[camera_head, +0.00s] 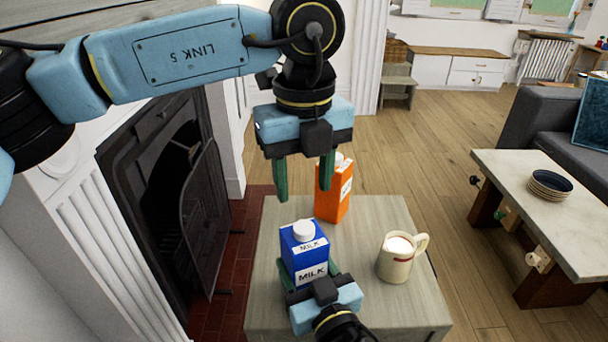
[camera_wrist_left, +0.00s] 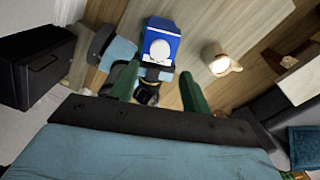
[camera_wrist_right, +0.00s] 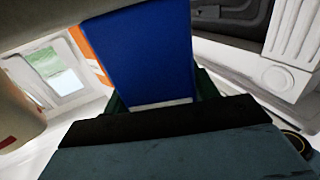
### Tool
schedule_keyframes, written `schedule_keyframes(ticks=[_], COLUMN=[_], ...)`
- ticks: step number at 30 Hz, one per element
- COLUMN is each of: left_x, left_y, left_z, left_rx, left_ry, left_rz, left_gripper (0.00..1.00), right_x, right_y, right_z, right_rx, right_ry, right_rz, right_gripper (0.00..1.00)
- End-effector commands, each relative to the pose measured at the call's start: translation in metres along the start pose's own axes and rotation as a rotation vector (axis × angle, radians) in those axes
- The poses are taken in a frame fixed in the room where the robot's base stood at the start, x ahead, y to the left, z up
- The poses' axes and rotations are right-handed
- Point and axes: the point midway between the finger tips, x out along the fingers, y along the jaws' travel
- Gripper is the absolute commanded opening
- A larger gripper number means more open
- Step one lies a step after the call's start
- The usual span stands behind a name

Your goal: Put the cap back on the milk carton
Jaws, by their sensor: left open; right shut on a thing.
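The blue milk carton (camera_head: 304,255) stands upright on the small wooden table, with a white cap (camera_head: 303,231) seated on its top. The carton also shows from above in the left wrist view (camera_wrist_left: 164,28), with the round white cap (camera_wrist_left: 160,50) on it. My right gripper (camera_head: 308,277) is shut on the carton's lower sides; the blue carton wall (camera_wrist_right: 140,55) fills the middle of the right wrist view. My left gripper (camera_head: 304,189) is open, points down and is empty, above and apart from the cap. Whether the cap is fully tight cannot be told.
An orange carton (camera_head: 333,205) stands behind the blue one. A cream mug of milk (camera_head: 396,262) stands to its right on the table (camera_head: 375,215). A fireplace with an open dark door (camera_head: 203,215) is at the left. A coffee table (camera_head: 535,190) with stacked bowls (camera_head: 549,186) is at the right.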

Motion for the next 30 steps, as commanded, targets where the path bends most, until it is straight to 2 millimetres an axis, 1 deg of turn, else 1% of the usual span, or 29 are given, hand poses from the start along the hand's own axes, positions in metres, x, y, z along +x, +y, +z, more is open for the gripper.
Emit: schedule_keyframes(ticks=[5, 12, 15, 18, 22, 30], left_x=[0.012, 0.05, 0.064, 0.073, 0.079, 0.08], left_y=[0.0, 0.0, 0.0, 0.0, 0.0, 0.0], left_z=[0.0, 0.0, 0.0, 0.0, 0.0, 0.0], left_rx=[0.0, 0.001, 0.001, 0.001, 0.001, 0.001], left_ry=[0.0, 0.002, 0.001, 0.001, -0.001, -0.001], left_rz=[0.001, 0.002, 0.001, 0.0, 0.0, 0.0], left_gripper=[0.47, 0.47, 0.47, 0.47, 0.47, 0.47], right_x=[0.0, 0.0, 0.0, 0.0, 0.0, 0.0], right_y=[0.0, 0.0, 0.0, 0.0, 0.0, 0.0], right_z=[0.0, 0.0, 0.0, 0.0, 0.0, 0.0], right_rx=[0.0, 0.0, 0.0, 0.0, 0.0, 0.0], right_ry=[0.0, 0.0, 0.0, 0.0, 0.0, 0.0], right_rz=[0.0, 0.0, 0.0, 0.0, 0.0, 0.0], right_gripper=[0.0, 0.0, 0.0, 0.0, 0.0, 0.0])
